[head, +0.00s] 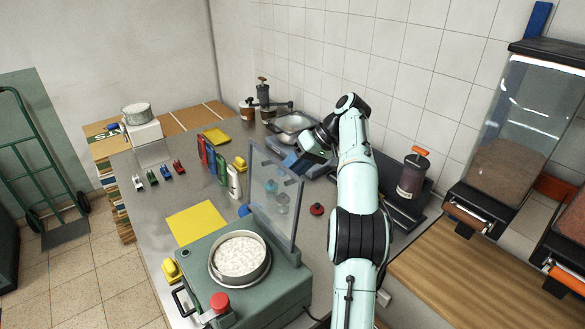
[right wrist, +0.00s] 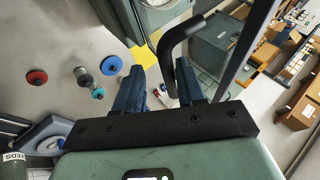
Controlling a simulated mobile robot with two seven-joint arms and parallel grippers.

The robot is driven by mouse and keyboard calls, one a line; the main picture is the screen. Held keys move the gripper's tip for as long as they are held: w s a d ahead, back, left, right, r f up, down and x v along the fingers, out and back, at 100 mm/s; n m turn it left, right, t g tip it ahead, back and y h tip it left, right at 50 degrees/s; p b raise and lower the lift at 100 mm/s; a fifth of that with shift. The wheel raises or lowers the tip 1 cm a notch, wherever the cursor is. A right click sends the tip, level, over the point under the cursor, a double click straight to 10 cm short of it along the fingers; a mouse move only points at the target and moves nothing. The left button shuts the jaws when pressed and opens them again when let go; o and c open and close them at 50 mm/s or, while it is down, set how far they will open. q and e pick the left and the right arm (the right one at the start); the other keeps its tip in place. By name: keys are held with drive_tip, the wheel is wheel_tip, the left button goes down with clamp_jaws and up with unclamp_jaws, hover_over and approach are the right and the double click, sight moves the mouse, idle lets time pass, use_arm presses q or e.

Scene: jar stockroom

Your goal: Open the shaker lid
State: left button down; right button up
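The shaker (head: 205,262) is a green machine at the front of the steel table, with a round sieve (head: 240,258) of white grains on top. Its clear lid (head: 262,195) stands upright at the back right of the machine, raised off the sieve. My right gripper (head: 297,162) is just beyond the lid's upper edge in the head view. In the right wrist view its blue fingers (right wrist: 160,90) are spread apart, with the bent black handle (right wrist: 180,55) reaching between them; I see no clear grip on it. My left gripper is out of view.
A red-topped item (head: 317,209) is right of the lid. Glass dispensers (head: 520,130) are at the far right.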

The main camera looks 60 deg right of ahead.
drive_tip(key=shift+a+r, duration=0.2)
